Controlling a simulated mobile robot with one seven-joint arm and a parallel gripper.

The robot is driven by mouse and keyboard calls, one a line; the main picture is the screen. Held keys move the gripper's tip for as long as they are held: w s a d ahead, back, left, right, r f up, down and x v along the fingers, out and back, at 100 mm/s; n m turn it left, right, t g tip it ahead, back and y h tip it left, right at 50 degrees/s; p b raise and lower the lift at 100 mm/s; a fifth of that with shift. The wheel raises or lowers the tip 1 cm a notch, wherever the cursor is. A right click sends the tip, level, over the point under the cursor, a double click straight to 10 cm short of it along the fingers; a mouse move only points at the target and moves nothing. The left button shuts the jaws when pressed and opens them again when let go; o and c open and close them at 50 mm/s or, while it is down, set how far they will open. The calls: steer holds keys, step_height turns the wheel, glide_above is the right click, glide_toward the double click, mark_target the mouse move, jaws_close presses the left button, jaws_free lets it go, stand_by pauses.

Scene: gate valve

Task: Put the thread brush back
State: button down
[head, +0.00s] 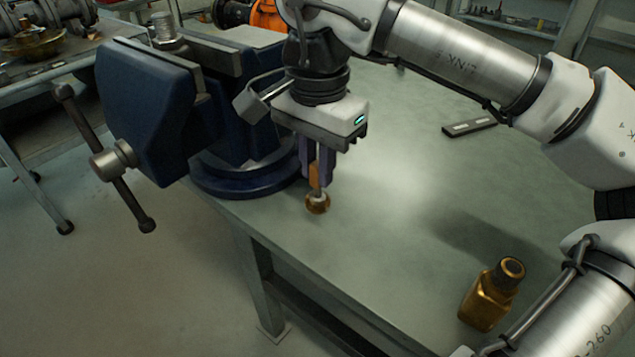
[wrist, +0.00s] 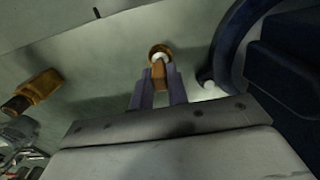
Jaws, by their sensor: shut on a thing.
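The thread brush (head: 317,202) hangs from my gripper (head: 318,172), with a wooden-coloured handle between the fingers and a round brass-coloured head pointing down. My gripper is shut on its handle, beside the vise at the table's near edge. In the wrist view, the thread brush (wrist: 159,54) shows beyond the fingertips of my gripper (wrist: 158,85), its head over the grey-green tabletop. I cannot tell whether the head touches the table.
A blue vise (head: 160,110) is bolted at the left table corner, close to my gripper. A brass-coloured bottle (head: 492,295) stands at the near right of the table (head: 400,200). A dark flat bar (head: 469,127) lies at the back right. The middle of the table is clear.

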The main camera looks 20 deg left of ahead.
mark_target(317, 184)
steer(key=shift+f, duration=1.8)
steer(key=shift+f+b, duration=0.2)
steer(key=shift+b, duration=0.15)
steer(key=c, duration=1.4)
jaws_free()
steer(key=shift+o, duration=0.2)
steer(key=shift+r, duration=0.15)
step_height(317, 184, up, 12)
steer(key=shift+r+p, duration=0.1)
steer(key=shift+p, duration=0.95)
